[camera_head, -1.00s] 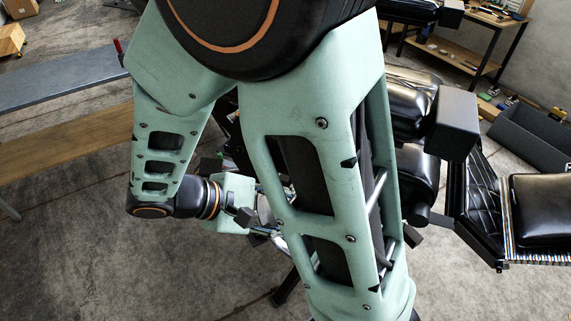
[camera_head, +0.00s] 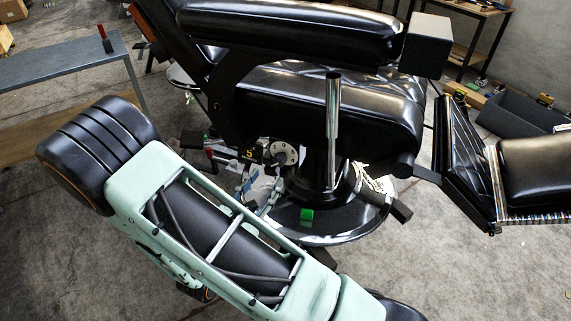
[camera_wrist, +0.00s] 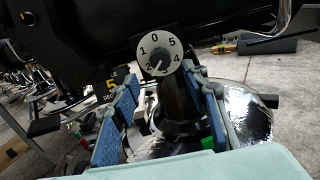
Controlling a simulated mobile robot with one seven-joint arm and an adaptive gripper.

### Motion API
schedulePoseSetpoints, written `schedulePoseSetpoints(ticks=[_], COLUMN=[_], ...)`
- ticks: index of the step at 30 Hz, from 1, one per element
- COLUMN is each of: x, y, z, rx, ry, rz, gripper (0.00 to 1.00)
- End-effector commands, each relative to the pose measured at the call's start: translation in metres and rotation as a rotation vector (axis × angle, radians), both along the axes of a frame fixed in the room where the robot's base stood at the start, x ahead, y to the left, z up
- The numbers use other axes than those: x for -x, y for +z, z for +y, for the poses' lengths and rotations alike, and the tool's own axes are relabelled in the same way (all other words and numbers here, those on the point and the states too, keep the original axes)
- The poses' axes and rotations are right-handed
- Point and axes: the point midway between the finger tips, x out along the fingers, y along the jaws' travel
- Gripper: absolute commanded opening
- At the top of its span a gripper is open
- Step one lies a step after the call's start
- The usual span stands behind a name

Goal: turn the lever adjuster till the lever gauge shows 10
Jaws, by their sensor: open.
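The lever gauge (camera_wrist: 111,82) is a black plate with a yellow 5, partly hidden by my left finger in the wrist view. It also shows in the head view (camera_head: 249,154). Right of it is a round silver dial (camera_wrist: 159,52) with numbers 0 to 5 and a pointer near 2 and 3, also in the head view (camera_head: 285,153). It may be the lever adjuster; no label confirms this. My gripper (camera_wrist: 165,86) is open and empty. Its blue-padded fingers stand apart below the dial in the wrist view, with no visible contact.
The barber chair's black seat (camera_head: 310,110) overhangs the dial. A chrome lever (camera_head: 332,120) stands right of the dial. Below are the round chrome base (camera_head: 330,228) and a green block (camera_head: 307,215). A grey bench (camera_head: 70,75) stands at left.

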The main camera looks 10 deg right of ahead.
Motion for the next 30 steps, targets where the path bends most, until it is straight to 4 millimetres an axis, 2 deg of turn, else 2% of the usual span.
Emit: schedulePoseSetpoints(ticks=[7,15,27,30], x=[-0.036,-0.067,-0.075,-0.075], y=[0.0,0.0,0.001,0.001], z=[-0.032,-0.055,-0.061,-0.06], rx=[-0.001,-0.002,-0.003,-0.003], ry=[-0.008,-0.006,-0.004,-0.004], rz=[-0.002,-0.002,-0.001,-0.001], gripper=[0.41,0.41,0.41,0.33])
